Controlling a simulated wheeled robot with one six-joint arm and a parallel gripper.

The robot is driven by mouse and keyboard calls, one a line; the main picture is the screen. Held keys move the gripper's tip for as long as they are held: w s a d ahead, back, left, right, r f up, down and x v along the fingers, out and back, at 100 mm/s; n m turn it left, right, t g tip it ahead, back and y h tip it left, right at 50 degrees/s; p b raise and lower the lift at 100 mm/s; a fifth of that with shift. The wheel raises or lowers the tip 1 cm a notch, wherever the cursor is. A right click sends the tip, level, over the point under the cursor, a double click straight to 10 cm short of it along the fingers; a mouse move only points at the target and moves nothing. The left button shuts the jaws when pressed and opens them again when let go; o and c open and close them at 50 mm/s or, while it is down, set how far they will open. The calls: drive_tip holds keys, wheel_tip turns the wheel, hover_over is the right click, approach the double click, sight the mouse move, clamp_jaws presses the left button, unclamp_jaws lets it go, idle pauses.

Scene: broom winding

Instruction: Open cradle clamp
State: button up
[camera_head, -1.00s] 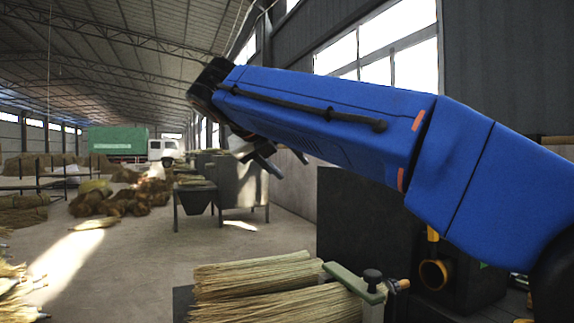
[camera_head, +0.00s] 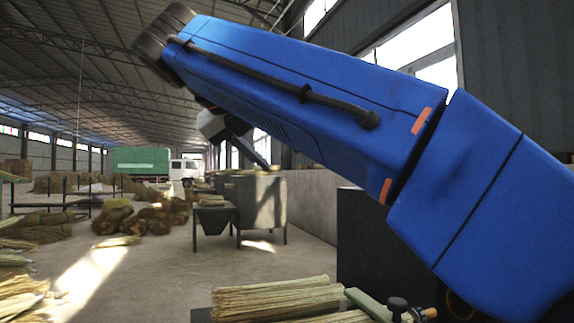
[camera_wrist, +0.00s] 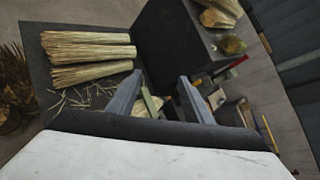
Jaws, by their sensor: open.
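The cradle clamp is a green bar (camera_head: 368,305) with a black knob (camera_head: 397,304) and an orange-tipped handle (camera_head: 429,313), at the bottom edge of the head view beside straw bundles. In the wrist view a greenish bar (camera_wrist: 151,101), likely the clamp, shows between my fingers. My gripper (camera_wrist: 158,84) is open, with its two grey fingers apart and nothing held. In the head view its finger (camera_head: 262,152) shows partly below the blue arm. The clamp's lower parts are cut off, so its open or shut state cannot be told.
Straw bundles (camera_head: 278,300) lie on the dark bench; they also show in the wrist view (camera_wrist: 88,52). A dark box (camera_head: 362,240) stands behind the bench. Grey metal bins (camera_head: 261,203) stand farther back.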

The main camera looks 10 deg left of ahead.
drive_tip(key=shift+v, duration=1.1)
